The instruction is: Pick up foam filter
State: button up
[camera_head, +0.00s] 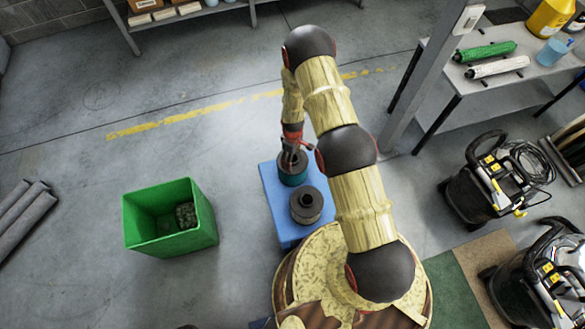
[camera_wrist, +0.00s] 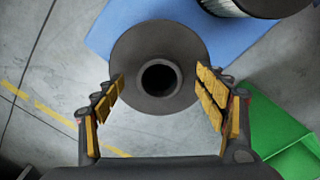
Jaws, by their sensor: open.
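A dark round filter with a central hole, which I take to be the foam filter (camera_head: 292,178), stands on a blue platform (camera_head: 271,196). Its side looks teal in the head view. In the wrist view the filter (camera_wrist: 140,45) is seen from above, its hole facing me. My gripper (camera_head: 292,154) is above it; in the wrist view my gripper (camera_wrist: 160,95) is open, with one yellow-padded finger at each side of the disc's near part. No grip on it shows. How far the fingertips reach down is hard to tell.
A second filter (camera_head: 306,204), dark-topped with a pale pleated side, stands close by on the platform; its edge shows in the wrist view (camera_wrist: 222,7). A green bin (camera_head: 146,235) with a dark rough block (camera_head: 186,215) inside stands left. Vacuum machines (camera_head: 480,190) stand right.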

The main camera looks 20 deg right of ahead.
jog(key=shift+f, duration=0.15)
jog(key=shift+c, duration=0.9)
jog(key=c, duration=1.5)
jog(key=shift+c, duration=0.4)
